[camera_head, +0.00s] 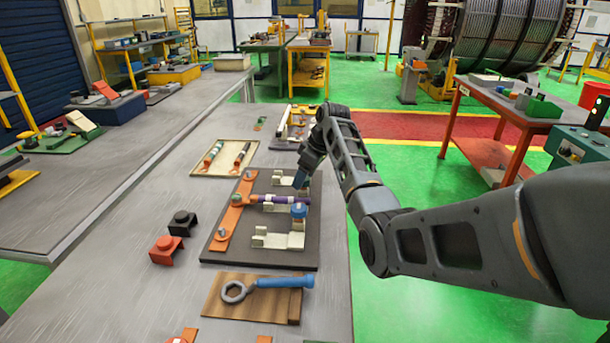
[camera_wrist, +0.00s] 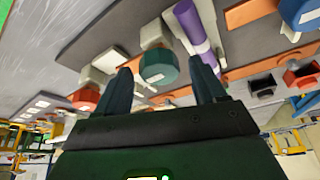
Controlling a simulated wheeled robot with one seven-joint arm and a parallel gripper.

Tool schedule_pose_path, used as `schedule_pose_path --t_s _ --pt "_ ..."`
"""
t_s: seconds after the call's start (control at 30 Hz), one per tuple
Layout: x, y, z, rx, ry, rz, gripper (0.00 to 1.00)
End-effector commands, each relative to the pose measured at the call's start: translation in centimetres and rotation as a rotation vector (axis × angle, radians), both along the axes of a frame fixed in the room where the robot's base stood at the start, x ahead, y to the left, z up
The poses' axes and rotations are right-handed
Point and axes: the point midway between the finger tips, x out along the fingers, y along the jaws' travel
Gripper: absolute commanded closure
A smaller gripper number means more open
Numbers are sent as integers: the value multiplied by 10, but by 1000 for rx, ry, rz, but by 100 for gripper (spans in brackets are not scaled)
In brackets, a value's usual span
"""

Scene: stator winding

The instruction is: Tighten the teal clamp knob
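The teal clamp knob (camera_wrist: 158,67) shows in the wrist view on a pale clamp block. It lies in the gap between the fingertips of my gripper (camera_wrist: 162,82). The two dark fingers are apart, one on each side of it, and I cannot tell whether they touch it. In the head view my gripper (camera_head: 301,180) points down over the far clamp of the dark fixture board (camera_head: 275,259). The teal knob there is hidden behind my gripper. A purple bar (camera_head: 272,199) lies across the fixture, close beside the knob in the wrist view.
A blue knob (camera_head: 299,211) stands on the nearer clamp. An orange strip (camera_head: 233,220) runs along the board's left. A wrench with a blue handle (camera_head: 283,283) lies on a wooden board in front. Red (camera_head: 166,246) and black (camera_head: 182,219) blocks stand left. Bare table lies farther left.

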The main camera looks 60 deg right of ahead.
Motion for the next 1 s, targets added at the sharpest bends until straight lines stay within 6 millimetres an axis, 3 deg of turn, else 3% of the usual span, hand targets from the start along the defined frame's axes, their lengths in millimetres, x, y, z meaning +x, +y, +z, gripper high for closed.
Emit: schedule_pose_path --t_s 0.07,0.53,1.0 --pt "0 0 0 0 0 0 38" --pt "0 0 1 -1 0 0 83" --pt "1 1 1 -2 -2 -112 85"
